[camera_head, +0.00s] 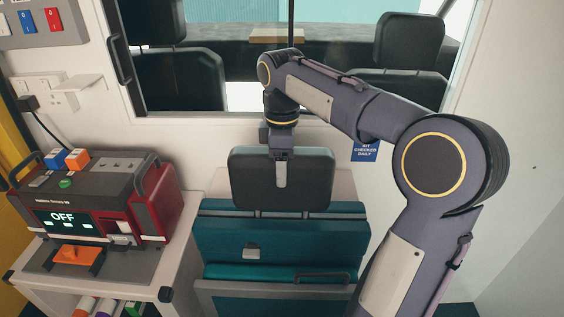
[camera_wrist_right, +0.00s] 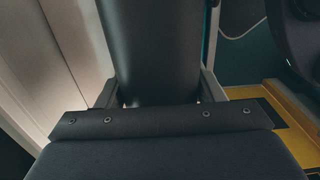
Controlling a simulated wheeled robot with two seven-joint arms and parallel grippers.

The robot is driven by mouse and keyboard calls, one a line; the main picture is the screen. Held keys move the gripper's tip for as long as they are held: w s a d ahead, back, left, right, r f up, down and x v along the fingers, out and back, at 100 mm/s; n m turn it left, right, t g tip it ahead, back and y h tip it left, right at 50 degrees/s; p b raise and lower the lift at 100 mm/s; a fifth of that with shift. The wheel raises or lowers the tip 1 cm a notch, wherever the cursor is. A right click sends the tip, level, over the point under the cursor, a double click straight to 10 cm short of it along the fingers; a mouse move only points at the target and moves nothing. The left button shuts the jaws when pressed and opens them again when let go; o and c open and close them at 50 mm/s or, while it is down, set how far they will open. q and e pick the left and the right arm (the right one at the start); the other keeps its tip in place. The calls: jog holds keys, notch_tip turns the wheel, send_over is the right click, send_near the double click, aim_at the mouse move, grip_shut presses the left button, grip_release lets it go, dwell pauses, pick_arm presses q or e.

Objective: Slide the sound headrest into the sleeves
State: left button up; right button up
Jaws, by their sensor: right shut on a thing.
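The headrest (camera_head: 257,192) is a dark padded block, roughly upright, just above the top of the teal seat back (camera_head: 225,240). My right gripper (camera_head: 281,170) comes down from above and is shut on the headrest's top middle, one pale finger lying over its front face. In the right wrist view, the dark headrest (camera_wrist_right: 150,45) runs between the two fingers of the right gripper (camera_wrist_right: 158,92). My left gripper is not in view.
A red-and-black machine (camera_head: 135,205) with an "OFF" display stands on a white cabinet (camera_head: 180,265) at the left. A window (camera_head: 240,95) with dark seats beyond is behind the headrest. My right arm fills much of the right side, in front of a white wall (camera_head: 515,170).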

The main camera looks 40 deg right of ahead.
jog(key=shift+f+b, duration=1.05)
jog(key=shift+f, duration=0.6)
jog(key=o, duration=1.5)
notch_tip(320, 180, up, 8)
jog(key=shift+f+p, duration=0.1)
jog(key=shift+p, duration=0.2)
jog(key=shift+s, duration=0.1)
